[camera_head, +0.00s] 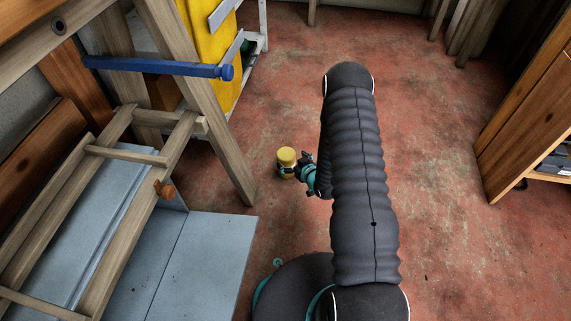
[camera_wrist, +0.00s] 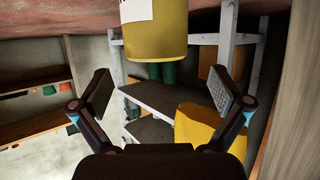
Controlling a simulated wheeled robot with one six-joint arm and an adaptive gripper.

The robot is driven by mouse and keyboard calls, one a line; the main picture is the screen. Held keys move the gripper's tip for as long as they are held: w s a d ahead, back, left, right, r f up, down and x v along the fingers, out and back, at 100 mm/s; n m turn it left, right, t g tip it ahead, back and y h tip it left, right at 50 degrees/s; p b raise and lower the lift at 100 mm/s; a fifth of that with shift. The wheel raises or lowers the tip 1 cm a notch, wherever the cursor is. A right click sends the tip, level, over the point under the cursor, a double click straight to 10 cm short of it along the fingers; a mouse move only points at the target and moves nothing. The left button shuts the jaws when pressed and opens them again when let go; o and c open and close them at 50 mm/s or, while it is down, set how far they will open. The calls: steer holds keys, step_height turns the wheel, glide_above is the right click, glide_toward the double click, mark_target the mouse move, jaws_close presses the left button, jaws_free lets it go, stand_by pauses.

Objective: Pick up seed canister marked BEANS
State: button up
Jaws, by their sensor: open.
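A yellow canister (camera_head: 287,156) stands on the red floor left of my arm in the head view. In the wrist view the yellow canister (camera_wrist: 156,38) is large at the top centre, cut off by the edge. Part of a white label shows on it, but no word can be read. My gripper (camera_head: 296,170) is beside the canister in the head view, partly hidden by my arm. In the wrist view my gripper (camera_wrist: 160,92) has its two fingers wide apart and nothing between them. The canister appears beyond the fingertips, apart from both pads.
A wooden ladder-like frame (camera_head: 190,115) and a blue-grey panel (camera_head: 215,260) stand at left. A wooden cabinet (camera_head: 525,120) is at right. The floor between is clear.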

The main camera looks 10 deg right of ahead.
mark_target(288, 155)
steer(key=shift+d+b+x, duration=0.15)
steer(key=shift+b+x, duration=0.05)
steer(key=shift+x, duration=1.2)
steer(key=shift+d+b+x, duration=0.1)
steer(key=shift+b+x, duration=0.05)
steer(key=shift+x, duration=1.3)
steer(key=shift+f, duration=0.1)
steer(key=c, duration=1.7)
steer(key=shift+c, duration=0.2)
